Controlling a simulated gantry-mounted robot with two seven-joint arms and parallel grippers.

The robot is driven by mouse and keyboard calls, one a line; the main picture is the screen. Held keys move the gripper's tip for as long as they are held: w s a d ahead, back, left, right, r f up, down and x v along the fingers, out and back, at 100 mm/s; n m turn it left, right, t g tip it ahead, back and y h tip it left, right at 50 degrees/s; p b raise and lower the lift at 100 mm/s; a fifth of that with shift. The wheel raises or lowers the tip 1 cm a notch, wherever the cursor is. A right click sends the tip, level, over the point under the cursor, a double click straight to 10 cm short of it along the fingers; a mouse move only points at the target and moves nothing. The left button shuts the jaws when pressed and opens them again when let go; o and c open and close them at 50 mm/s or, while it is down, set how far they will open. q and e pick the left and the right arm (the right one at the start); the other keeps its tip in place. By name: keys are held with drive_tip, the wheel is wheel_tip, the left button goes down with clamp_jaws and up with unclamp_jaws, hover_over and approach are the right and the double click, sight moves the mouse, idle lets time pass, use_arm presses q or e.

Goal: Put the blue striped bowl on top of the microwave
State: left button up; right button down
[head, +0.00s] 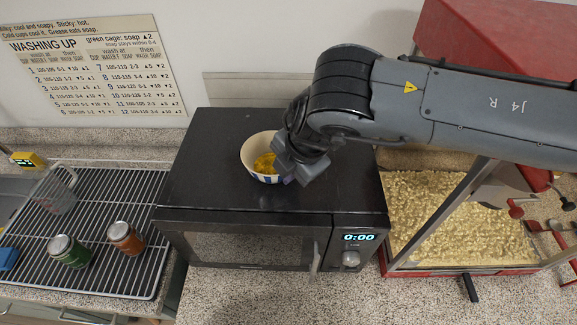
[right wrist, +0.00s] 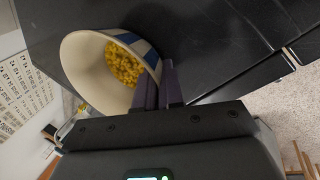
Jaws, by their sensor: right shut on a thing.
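The blue striped bowl (head: 261,177) is white with blue stripes and holds small yellow pieces. In the head view it appears over the middle of the top of the black microwave (head: 208,160). My right gripper (head: 287,179) is shut on the bowl's right side. In the right wrist view, its fingers (right wrist: 165,88) pinch the wall of the bowl (right wrist: 88,72), and the dark microwave top (right wrist: 220,35) lies behind. I cannot tell whether the bowl's base touches the microwave top. My left gripper is not in view.
Left of the microwave, a wire rack (head: 97,215) holds a green jar (head: 69,251), an orange jar (head: 126,238) and a clear container (head: 55,195). A red popcorn machine (head: 455,215) stands close on the right. The microwave top around the bowl is clear.

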drive_tip(key=shift+f, duration=0.2)
drive_tip(key=c, duration=1.3)
unclamp_jaws()
drive_tip(key=shift+o, duration=0.2)
drive_tip(key=shift+r, duration=0.2)
drive_tip(key=shift+s+r, duration=0.1)
drive_tip(key=shift+r, duration=0.1)
drive_tip(key=b+v, duration=0.3)
drive_tip(key=v, duration=0.8)
drive_tip(key=shift+r, duration=0.2)
drive_tip(key=shift+d, duration=0.15)
